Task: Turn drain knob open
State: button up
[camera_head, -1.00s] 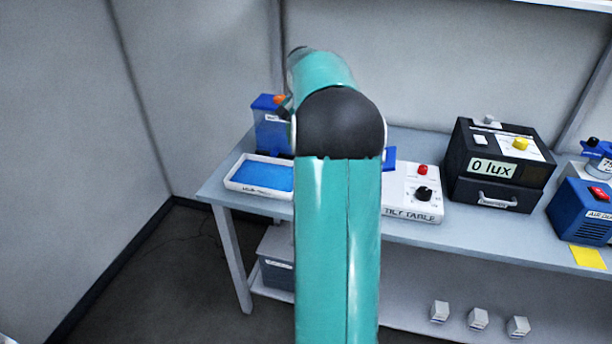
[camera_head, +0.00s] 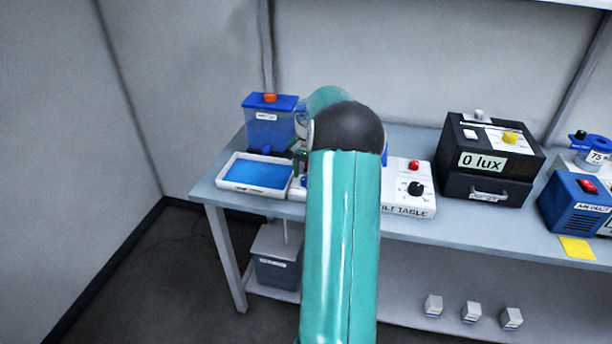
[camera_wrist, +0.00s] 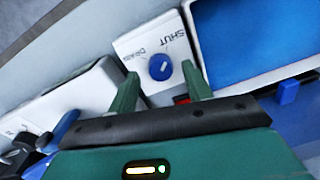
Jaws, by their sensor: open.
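The drain knob (camera_wrist: 160,67) is a round blue knob with a white pointer line, on a white panel (camera_wrist: 128,45) lettered DRAIN and SHUT. In the wrist view its pointer line is turned toward the SHUT side. My gripper (camera_wrist: 160,78) is open, with one green finger on each side of the knob in the picture. I cannot tell whether the fingers touch it. In the head view my arm hides most of the panel, and part of my gripper (camera_head: 300,155) shows beside the arm, to the right of the white tray.
A white tray with blue inside (camera_head: 218,184) is beside the panel. A blue tank with an orange cap (camera_head: 270,122) stands behind it. The tilt table box (camera_head: 408,200), a black lux box (camera_head: 486,165) and a blue air unit (camera_head: 575,205) stand to the right on the bench.

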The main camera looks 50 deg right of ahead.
jog(key=shift+f, duration=0.55)
jog(key=shift+c, duration=0.2)
jog(key=c, duration=0.9)
jog(key=shift+w, duration=0.1)
jog(key=shift+c, duration=0.2)
